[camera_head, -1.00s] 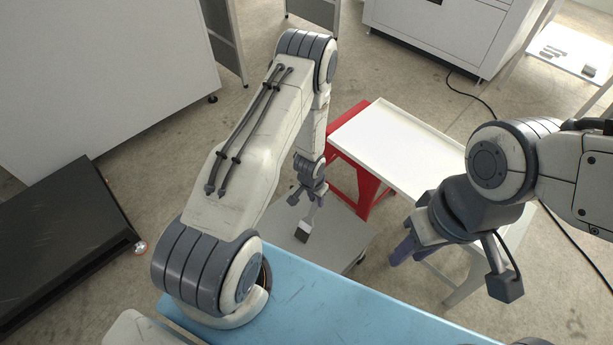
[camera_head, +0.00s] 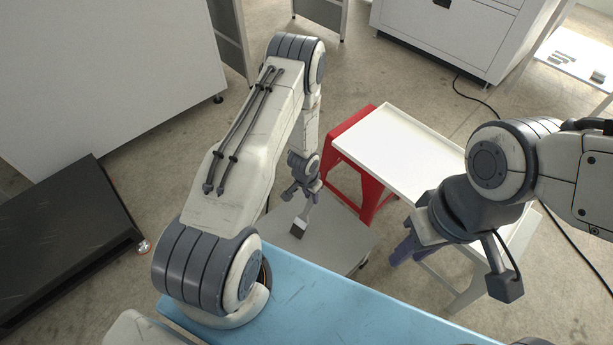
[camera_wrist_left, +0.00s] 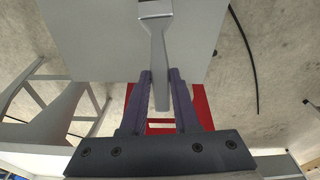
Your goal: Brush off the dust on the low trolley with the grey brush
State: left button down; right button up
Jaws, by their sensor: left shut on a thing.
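My left gripper (camera_head: 308,190) is shut on the handle of the grey brush (camera_head: 300,227), which points down with its dark bristle end over the low trolley (camera_head: 335,238). I cannot tell whether the bristles touch the trolley. In the left wrist view the fingers (camera_wrist_left: 158,95) close around the brush handle (camera_wrist_left: 157,40), and the trolley's flat grey top (camera_wrist_left: 90,40) lies beyond. The trolley's near side is hidden behind the blue surface. I cannot make out dust on it. My right gripper (camera_head: 402,250) hangs to the right of the trolley; its fingertips are unclear.
A red stool (camera_head: 367,190) stands behind the trolley, beside a table with a white tray top (camera_head: 400,150). A blue surface (camera_head: 340,310) lies in front. A black platform (camera_head: 65,240) is at the left. Cables cross the floor at the right.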

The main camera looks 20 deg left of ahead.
pick_arm(q)
notch_tip(320, 180, up, 8)
jog(key=a+p, duration=0.1)
jog(key=p, duration=0.6)
jog(key=shift+w+a, duration=0.2)
jog(key=shift+w, duration=0.05)
dwell(0.5)
